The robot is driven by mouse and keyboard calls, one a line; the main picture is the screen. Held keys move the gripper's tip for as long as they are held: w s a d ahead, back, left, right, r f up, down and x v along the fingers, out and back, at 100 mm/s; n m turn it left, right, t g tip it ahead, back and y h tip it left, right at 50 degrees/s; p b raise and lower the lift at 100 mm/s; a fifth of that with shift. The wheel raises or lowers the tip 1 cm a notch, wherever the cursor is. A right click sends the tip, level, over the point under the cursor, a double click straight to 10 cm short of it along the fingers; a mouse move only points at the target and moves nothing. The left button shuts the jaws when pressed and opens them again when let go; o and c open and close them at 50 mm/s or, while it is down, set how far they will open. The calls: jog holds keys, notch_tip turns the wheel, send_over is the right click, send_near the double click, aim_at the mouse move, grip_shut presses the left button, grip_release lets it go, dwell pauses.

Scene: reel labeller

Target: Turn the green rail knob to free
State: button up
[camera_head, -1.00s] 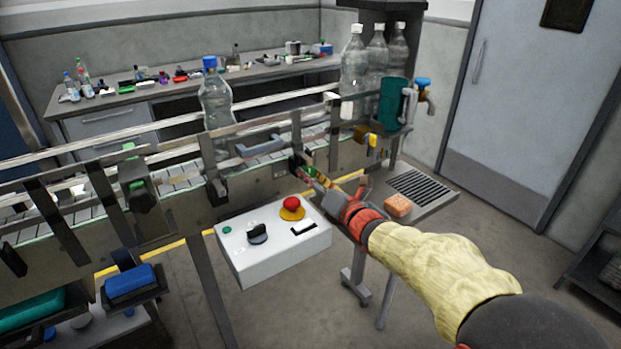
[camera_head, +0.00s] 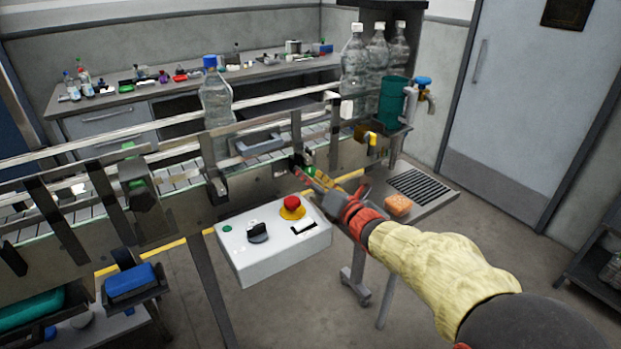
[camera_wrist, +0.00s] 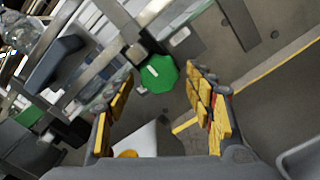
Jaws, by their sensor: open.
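The green rail knob (camera_wrist: 159,74) is on the side of the conveyor. In the wrist view it lies ahead of my open fingers, roughly between their tips and slightly beyond them. My gripper (camera_wrist: 158,80) has yellow-padded fingers spread apart, with nothing between the pads. In the head view my gripper (camera_head: 314,178) reaches in from the right toward the conveyor. The knob (camera_head: 307,171) shows there only as a small green patch, mostly hidden by my fingers. I cannot tell whether the fingers touch it. Another green knob (camera_head: 130,150) shows farther left along the rail.
A white control box (camera_head: 272,250) with a red stop button (camera_head: 291,204) sits below and left of my gripper. A bottle (camera_head: 216,100) stands on the conveyor. A tray with an orange sponge (camera_head: 398,204) and a green cup (camera_head: 393,102) are to the right.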

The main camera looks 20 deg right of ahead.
jog(key=v, duration=1.2)
jog(key=s+d+r+m+g+h+p, duration=0.2)
jog(key=s+d+r+m+h, duration=0.15)
jog(key=m, duration=0.55)
jog(key=s+d+r+m+g+h+p, duration=0.2)
jog(key=r+m+h, duration=0.15)
jog(key=m, duration=0.45)
jog(key=s+a+f+m+g+p, duration=0.1)
jog(key=s+a+m+g, duration=0.1)
jog(key=s+m, duration=0.3)
jog(key=s+a+f+m+g+y+p, duration=0.1)
jog(key=s+a+m+g, duration=0.2)
jog(key=s, duration=0.7)
jog(key=s+a+f+m+g+p, duration=0.1)
jog(key=s+a+m+g, duration=0.1)
jog(key=s+a+m, duration=0.2)
jog(key=s+m, duration=0.3)
jog(key=shift+a+f+g, duration=0.3)
